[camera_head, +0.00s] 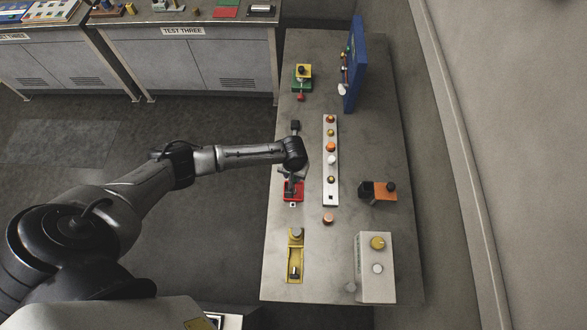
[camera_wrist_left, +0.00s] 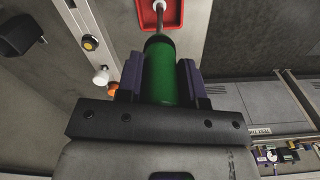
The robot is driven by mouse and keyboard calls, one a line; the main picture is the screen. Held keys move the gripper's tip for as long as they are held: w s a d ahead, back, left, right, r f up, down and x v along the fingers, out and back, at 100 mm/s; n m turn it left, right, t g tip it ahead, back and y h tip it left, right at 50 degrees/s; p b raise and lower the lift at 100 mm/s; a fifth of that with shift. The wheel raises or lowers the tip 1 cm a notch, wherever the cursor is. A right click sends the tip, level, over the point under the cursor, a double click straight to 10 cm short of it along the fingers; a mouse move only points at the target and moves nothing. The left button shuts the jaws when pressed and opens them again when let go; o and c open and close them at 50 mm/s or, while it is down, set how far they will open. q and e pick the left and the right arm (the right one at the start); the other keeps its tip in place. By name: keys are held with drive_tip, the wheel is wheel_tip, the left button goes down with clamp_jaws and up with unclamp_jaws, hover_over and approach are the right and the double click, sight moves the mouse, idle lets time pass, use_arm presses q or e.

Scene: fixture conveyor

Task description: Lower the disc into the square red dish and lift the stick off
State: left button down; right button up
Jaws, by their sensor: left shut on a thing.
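The square red dish (camera_head: 299,196) sits on the grey table below my left gripper (camera_head: 292,178). It also shows at the top of the left wrist view (camera_wrist_left: 143,20). My left gripper, seen in the left wrist view (camera_wrist_left: 160,70), is shut on the green handle of the stick (camera_wrist_left: 160,85). The stick's thin metal shaft runs from the handle to the dish. A small pale piece, perhaps the disc (camera_wrist_left: 159,5), shows at its far end within the dish's outline. I cannot tell whether it touches the dish floor. My right gripper is not in view.
A pale strip with several knobs (camera_head: 330,178) lies just right of the dish. A yellow fixture (camera_head: 295,262), a pale box with knobs (camera_head: 375,285) and an orange block (camera_head: 382,198) stand nearby. A blue panel (camera_head: 356,65) stands at the back.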

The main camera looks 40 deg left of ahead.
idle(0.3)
use_arm(q)
wheel_tip(320, 180, up, 3)
drive_tip(key=p, duration=0.3)
drive_tip(key=shift+f, duration=0.2)
drive_tip(key=shift+r+p, duration=0.35)
drive_tip(key=shift+r, duration=1.8)
